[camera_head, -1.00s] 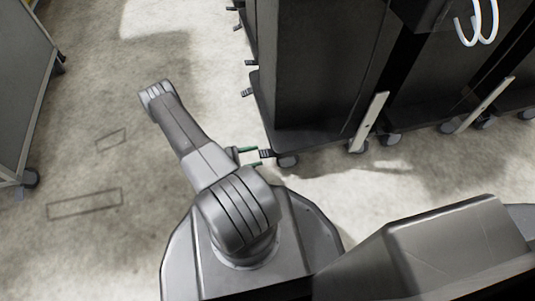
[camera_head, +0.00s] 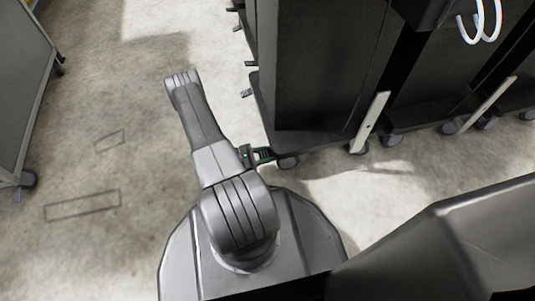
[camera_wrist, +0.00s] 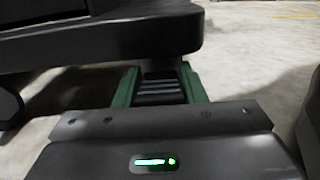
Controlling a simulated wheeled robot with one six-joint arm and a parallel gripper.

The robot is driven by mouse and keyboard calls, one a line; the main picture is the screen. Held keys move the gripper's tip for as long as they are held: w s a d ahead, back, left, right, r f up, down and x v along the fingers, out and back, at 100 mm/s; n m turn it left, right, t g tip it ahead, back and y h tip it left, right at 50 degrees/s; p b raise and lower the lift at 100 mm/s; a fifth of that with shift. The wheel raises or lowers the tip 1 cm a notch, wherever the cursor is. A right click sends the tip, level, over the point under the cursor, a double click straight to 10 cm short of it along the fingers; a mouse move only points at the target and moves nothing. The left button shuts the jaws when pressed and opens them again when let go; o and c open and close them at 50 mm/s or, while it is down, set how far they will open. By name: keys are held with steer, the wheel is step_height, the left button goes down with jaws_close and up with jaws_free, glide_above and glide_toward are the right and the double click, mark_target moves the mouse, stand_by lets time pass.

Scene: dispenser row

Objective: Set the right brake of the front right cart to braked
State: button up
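The dark cart (camera_head: 310,75) stands right of my arm in the head view, with its base on casters. A ridged black brake pedal (camera_wrist: 160,92) sticks out from under the cart's base edge at the near corner; it also shows small in the head view (camera_head: 264,154). My gripper (camera_wrist: 159,74) has its green fingers on either side of the pedal, low over the floor. The fingers look open, with the pedal between them; whether they touch its sides is hard to tell. The pedal's far end is hidden under the base.
More pedals (camera_head: 247,93) stick out along the cart row's left side. A caster (camera_head: 288,161) sits just right of the pedal. A grey panelled unit on wheels (camera_head: 22,80) stands at far left. The floor between is clear.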

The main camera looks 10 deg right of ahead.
jaws_close()
steer(key=shift+a+f+h, duration=0.1)
steer(key=shift+f+h, duration=0.15)
steer(key=shift+h, duration=0.4)
steer(key=shift+f+h, duration=0.25)
steer(key=shift+h, duration=0.4)
steer(key=o, duration=0.6)
jaws_free()
steer(key=shift+c, duration=0.2)
steer(key=shift+a, duration=0.1)
steer(key=v, duration=0.7)
steer(key=shift+a, duration=0.15)
